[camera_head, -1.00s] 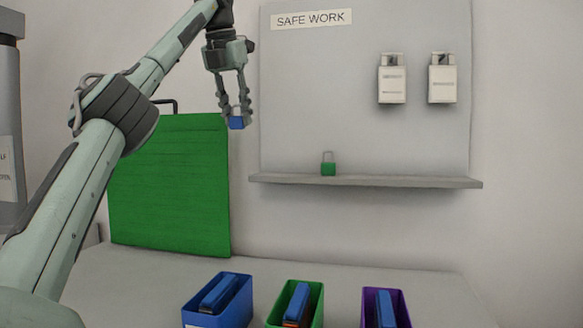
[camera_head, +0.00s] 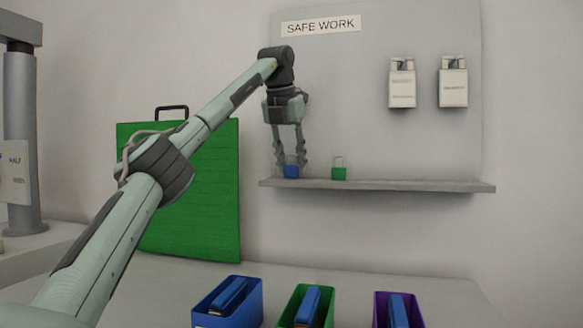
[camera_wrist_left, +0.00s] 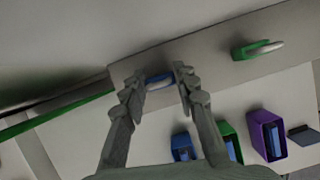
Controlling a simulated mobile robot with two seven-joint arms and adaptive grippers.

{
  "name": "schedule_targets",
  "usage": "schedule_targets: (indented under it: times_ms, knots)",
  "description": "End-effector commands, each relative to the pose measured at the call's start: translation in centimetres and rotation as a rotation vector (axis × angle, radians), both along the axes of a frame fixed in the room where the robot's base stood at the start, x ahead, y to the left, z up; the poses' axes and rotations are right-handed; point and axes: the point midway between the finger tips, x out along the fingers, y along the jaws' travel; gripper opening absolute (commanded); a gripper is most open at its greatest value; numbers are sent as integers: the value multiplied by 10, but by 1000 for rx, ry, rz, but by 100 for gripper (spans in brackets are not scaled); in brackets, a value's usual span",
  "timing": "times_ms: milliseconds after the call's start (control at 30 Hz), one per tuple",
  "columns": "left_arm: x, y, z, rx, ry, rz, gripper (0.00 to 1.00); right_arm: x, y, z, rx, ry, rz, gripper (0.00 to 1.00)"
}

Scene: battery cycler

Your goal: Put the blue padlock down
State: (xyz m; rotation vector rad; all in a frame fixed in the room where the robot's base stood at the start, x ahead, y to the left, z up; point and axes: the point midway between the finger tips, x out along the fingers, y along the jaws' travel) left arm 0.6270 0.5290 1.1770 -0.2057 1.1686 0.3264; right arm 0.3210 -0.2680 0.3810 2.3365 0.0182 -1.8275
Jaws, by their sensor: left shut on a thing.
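The blue padlock (camera_head: 291,171) is between the fingertips of my left gripper (camera_head: 291,166), which is shut on it and points down. It is at the left end of the grey shelf (camera_head: 400,186), at about the height of the shelf top; I cannot tell whether it touches the shelf. In the left wrist view the blue padlock (camera_wrist_left: 159,82) shows between the two fingers (camera_wrist_left: 157,80), with its shackle towards the camera. My right gripper is not in view.
A green padlock (camera_head: 339,173) stands on the shelf just right of the blue one. Two white tag holders (camera_head: 402,84) hang on the board above. A green panel (camera_head: 215,190) stands at left. Blue, green and purple bins (camera_head: 391,312) stand below. The shelf's right part is bare.

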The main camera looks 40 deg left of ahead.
Motion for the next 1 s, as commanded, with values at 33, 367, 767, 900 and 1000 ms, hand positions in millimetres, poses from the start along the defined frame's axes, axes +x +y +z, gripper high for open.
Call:
schedule_targets:
  times_ms: [33,367,767,900,1000]
  knots:
    - [0,0,-2,1,-2,-1,0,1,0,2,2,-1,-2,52]
    - [0,0,-4,-1,-1,0,0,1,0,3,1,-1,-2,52]
    - [0,0,-5,-1,-1,0,50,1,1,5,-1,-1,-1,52]
    - [0,0,-2,-1,-1,0,50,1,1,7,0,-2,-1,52]
    - [-2,-2,7,1,-3,-1,50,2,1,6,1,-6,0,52]
